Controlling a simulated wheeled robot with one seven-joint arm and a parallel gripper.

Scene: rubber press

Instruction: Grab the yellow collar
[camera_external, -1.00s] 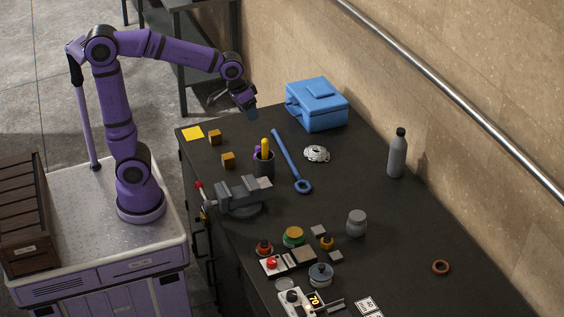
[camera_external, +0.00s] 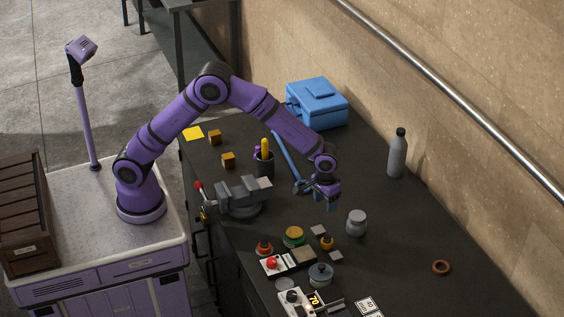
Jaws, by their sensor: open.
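A small yellow collar (camera_external: 327,243) sits on the dark bench, between two small grey plates. It is the piece that best fits the name, though it is too small to see in detail. My gripper (camera_external: 318,198) is open and empty. It hangs above the bench, behind the collar in the picture and apart from it. A round green and yellow piece (camera_external: 293,236) stands to the left of the collar.
A grey jar (camera_external: 356,223) stands close to the right of the collar. A vise (camera_external: 240,196) is to the left, and a red-button box (camera_external: 273,264) and a grey lidded pot (camera_external: 320,274) are in front. The bench's right side is mostly clear around an orange ring (camera_external: 440,267).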

